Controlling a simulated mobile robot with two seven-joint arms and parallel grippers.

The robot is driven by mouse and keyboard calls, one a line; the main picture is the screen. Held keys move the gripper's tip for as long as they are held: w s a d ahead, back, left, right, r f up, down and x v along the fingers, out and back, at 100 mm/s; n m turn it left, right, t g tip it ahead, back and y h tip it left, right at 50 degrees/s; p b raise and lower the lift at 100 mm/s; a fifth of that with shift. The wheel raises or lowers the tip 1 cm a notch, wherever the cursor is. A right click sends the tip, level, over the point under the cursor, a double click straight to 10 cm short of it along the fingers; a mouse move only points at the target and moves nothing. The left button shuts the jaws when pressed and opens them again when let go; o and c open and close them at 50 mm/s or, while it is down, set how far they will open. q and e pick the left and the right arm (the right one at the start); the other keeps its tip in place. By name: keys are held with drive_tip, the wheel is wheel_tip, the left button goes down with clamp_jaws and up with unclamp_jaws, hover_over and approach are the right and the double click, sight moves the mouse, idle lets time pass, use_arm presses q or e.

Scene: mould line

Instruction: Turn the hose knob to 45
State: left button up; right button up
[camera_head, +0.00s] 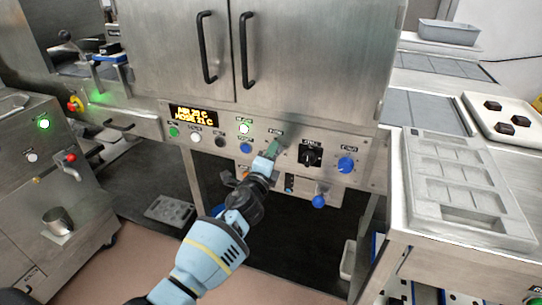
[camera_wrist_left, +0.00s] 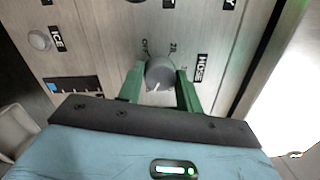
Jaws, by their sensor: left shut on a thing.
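The hose knob (camera_wrist_left: 160,74) is a round grey dial with a pale pointer mark, beside a HOSE label (camera_wrist_left: 202,67) in the left wrist view. The panel's display (camera_head: 193,114) shows two lines, the lower seeming to read HOSE 21 C. My right gripper is out of view.
A black switch (camera_head: 310,153) and a blue knob (camera_head: 346,164) sit right of my left gripper on the panel. Several lit and coloured buttons are to its left. Cabinet handles (camera_head: 247,50) stick out above. A grey mould (camera_head: 462,187) lies on the right-hand table.

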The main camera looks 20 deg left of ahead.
use_arm(q)
drive_tip(key=shift+m, duration=0.7)
drive_tip(key=o, duration=1)
drive_tip(key=s+p, duration=0.1)
drive_tip(key=s, duration=0.6)
drive_tip(key=shift+s+f, duration=0.25)
drive_tip(key=shift+s, duration=0.15)
